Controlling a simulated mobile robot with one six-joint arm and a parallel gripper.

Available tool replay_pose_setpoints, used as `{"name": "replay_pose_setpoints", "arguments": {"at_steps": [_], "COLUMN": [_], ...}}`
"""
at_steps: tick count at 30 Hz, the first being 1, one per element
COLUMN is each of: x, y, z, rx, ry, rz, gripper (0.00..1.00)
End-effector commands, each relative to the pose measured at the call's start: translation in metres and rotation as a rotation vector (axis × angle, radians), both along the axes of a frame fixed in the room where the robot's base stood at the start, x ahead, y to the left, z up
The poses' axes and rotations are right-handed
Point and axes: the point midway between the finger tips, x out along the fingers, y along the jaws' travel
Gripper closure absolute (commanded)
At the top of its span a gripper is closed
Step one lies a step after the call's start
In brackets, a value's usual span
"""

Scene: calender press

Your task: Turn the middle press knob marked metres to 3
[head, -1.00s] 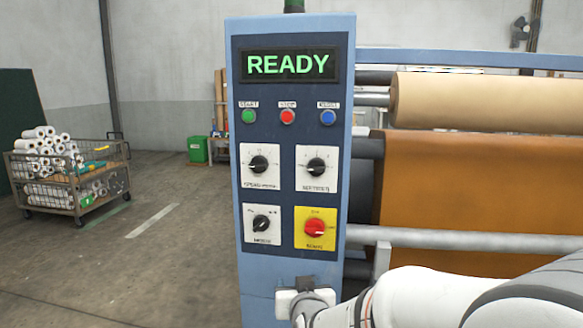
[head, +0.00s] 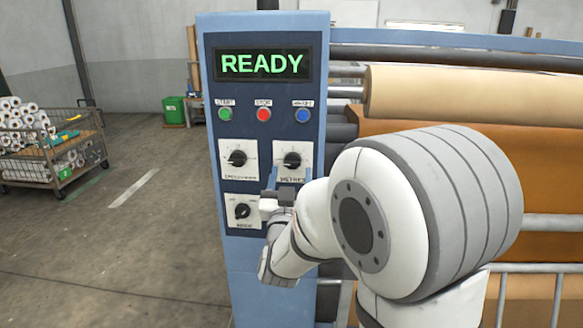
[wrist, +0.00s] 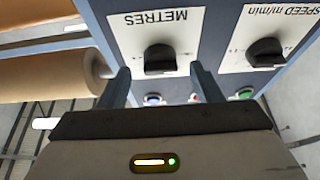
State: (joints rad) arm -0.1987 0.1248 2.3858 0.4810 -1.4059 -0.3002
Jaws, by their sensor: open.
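The metres knob (head: 292,160) is a black knob on a white plate, at the upper right of the dials in the head view. In the wrist view the metres knob (wrist: 160,58) shows upside down under its METRES label. My gripper (wrist: 160,72) is open, with one finger on each side of this knob in the picture. No contact shows, and I cannot tell how far the fingertips are from it. In the head view my gripper (head: 272,180) is just below and left of the metres plate. The knob's exact setting is too small to read.
The speed knob (head: 237,158) is left of the metres knob, and another black knob (head: 242,211) is below it. START, STOP and blue buttons (head: 303,115) sit above, under a READY display (head: 262,64). Rollers (head: 450,93) stand right.

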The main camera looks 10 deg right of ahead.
Motion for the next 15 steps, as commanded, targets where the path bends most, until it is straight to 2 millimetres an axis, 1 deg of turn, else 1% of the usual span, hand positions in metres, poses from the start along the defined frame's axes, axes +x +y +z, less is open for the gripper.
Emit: {"name": "replay_pose_setpoints", "arguments": {"at_steps": [1, 3, 6, 14, 15], "x": [0.006, 0.012, 0.016, 0.018, 0.018], "y": [-0.002, -0.004, -0.005, -0.005, -0.005], "z": [0.003, 0.006, 0.007, 0.008, 0.008], "rx": [-0.001, 0.000, 0.000, 0.000, 0.000], "ry": [0.000, -0.001, 0.000, 0.001, 0.001], "rz": [0.000, -0.001, 0.001, 0.002, 0.002], "gripper": [0.41, 0.41, 0.41, 0.41, 0.44]}}
